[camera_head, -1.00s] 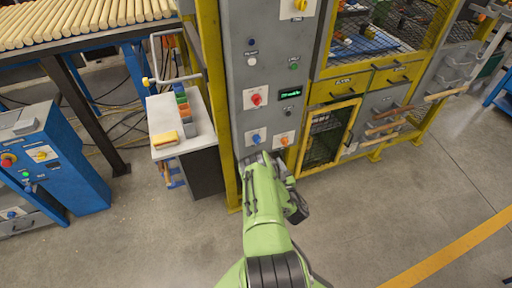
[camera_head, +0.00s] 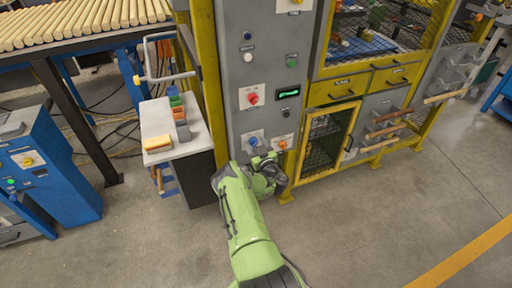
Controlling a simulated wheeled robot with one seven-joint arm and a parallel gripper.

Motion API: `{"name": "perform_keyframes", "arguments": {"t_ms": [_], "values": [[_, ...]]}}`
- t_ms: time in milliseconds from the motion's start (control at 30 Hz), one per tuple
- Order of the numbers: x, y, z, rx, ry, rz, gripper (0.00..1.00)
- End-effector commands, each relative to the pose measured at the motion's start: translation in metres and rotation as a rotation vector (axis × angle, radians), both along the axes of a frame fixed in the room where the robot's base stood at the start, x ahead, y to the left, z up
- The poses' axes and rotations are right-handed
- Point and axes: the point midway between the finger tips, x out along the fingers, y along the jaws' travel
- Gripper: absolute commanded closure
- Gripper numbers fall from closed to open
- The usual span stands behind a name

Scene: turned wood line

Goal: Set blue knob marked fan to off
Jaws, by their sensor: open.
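A blue knob (camera_head: 253,141) on a pale plate sits low on the tall grey control panel (camera_head: 238,72). I cannot read its marking or which position it points to. My green arm reaches up from the bottom of the view. My gripper (camera_head: 268,160) is at the panel's foot, just below and right of the blue knob, and looks open and empty. The arm's wrist hides part of the gripper, so the fingers show poorly. I cannot tell whether they touch the panel.
An orange knob (camera_head: 282,144) is right of the blue one, and a red knob (camera_head: 253,98) is above, beside a lit display (camera_head: 288,93). A small table (camera_head: 157,121) with coloured blocks stands left. A yellow mesh cage (camera_head: 325,142) stands right. Floor in front is clear.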

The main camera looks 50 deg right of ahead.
Motion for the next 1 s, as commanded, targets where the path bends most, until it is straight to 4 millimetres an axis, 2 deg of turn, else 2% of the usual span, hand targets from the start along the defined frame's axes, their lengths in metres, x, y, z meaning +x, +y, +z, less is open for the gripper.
{"name": "perform_keyframes", "arguments": {"t_ms": [67, 433, 767, 1000], "values": [[-0.0004, 0.0, 0.0001, 0.0, 0.0, 0.0, 0.37], [-0.0008, 0.0002, -0.0001, 0.001, 0.001, 0.0, 0.92], [-0.0008, 0.0006, -0.0009, -0.039, 0.024, 0.0, 0.93], [-0.0009, 0.0011, -0.0023, -0.165, 0.102, 0.0, 0.93]]}}
